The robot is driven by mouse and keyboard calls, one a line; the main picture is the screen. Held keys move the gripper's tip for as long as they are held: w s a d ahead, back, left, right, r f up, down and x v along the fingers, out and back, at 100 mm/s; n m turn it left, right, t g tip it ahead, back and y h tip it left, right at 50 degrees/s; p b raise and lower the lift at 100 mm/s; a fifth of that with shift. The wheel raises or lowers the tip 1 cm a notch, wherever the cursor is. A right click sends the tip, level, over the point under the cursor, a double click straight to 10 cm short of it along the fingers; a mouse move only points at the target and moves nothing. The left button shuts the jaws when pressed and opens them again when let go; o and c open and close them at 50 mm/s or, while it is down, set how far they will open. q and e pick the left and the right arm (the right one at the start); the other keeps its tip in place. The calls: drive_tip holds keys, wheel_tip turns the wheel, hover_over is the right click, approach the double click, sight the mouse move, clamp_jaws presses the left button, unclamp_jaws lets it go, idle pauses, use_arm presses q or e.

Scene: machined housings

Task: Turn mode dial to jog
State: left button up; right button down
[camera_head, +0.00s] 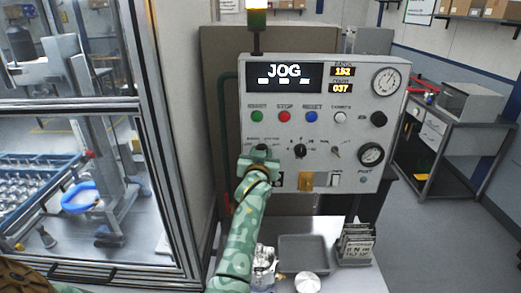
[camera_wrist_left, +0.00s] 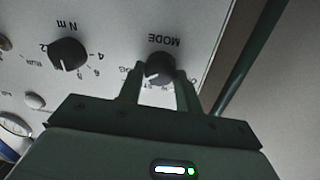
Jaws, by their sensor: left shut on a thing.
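The mode dial (camera_wrist_left: 160,68) is a dark round knob with a light pointer mark, under the label MODE, which appears upside down in the left wrist view. My left gripper (camera_wrist_left: 158,88) is shut on it, one finger on each side. In the head view my left gripper (camera_head: 258,160) reaches up to the lower left of the grey control panel (camera_head: 228,95) and mostly covers the dial. The panel's display (camera_head: 284,76) reads JOG. The dial's exact pointer position is hard to read. My right gripper is not in view.
The torque dial (camera_wrist_left: 68,54), marked N m, sits beside the mode dial. Green, red and blue buttons (camera_head: 284,117) run above it. Gauges (camera_head: 386,82) are at the panel's right. A grey tray (camera_head: 303,262) and stacked plates (camera_head: 356,245) stand below. A glazed machine enclosure (camera_head: 140,103) stands left.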

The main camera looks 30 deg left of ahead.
use_arm(q)
drive_tip(key=shift+m+p, duration=0.45)
drive_tip(key=shift+m, duration=0.65)
drive_tip(key=o, duration=1)
drive_tip(key=shift+w, duration=0.1)
